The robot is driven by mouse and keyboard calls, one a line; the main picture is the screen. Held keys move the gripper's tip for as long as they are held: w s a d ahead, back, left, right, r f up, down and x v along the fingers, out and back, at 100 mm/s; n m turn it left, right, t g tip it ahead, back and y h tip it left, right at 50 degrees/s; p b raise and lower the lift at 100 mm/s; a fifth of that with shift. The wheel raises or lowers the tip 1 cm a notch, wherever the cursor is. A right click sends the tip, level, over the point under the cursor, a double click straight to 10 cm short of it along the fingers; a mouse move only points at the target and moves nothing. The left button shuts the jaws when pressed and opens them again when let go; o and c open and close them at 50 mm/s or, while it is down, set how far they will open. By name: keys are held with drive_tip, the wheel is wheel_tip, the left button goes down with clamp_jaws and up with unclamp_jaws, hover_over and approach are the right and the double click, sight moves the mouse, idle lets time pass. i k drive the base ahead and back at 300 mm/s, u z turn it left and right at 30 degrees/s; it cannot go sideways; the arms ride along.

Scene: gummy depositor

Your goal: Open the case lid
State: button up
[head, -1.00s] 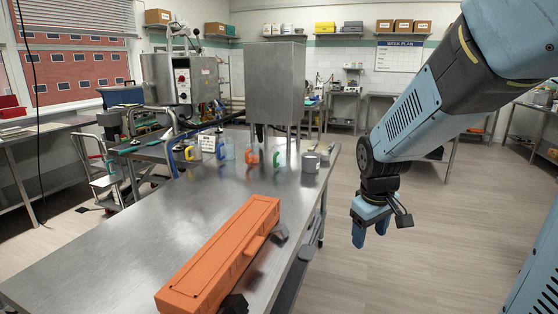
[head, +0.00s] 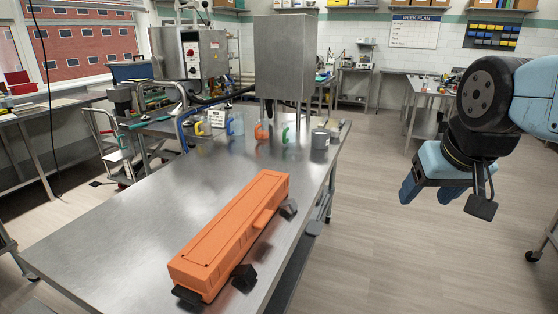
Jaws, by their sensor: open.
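The case is a long orange box (head: 228,238) on the steel table, running from the near middle toward the back right. Its lid (head: 222,228) looks closed, with a handle (head: 266,217) on its right side. Dark pieces stick out by its right side (head: 288,207) and near end. My gripper (head: 432,194) hangs in the air right of the table, over the floor, well apart from the case. Its blue fingers point down with a gap between them, and nothing shows in them.
The steel table (head: 120,232) is clear left of the case. Several jugs with coloured handles (head: 262,130) and a grey cup (head: 320,139) stand at its far end, by a tall steel box (head: 283,55) on legs. The floor right of the table is open.

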sight(200, 265)
drive_tip(key=z, duration=0.3)
drive_tip(key=k, duration=1.5)
drive_tip(key=u, duration=0.35)
drive_tip(key=i, duration=1)
drive_tip(key=z, duration=0.05)
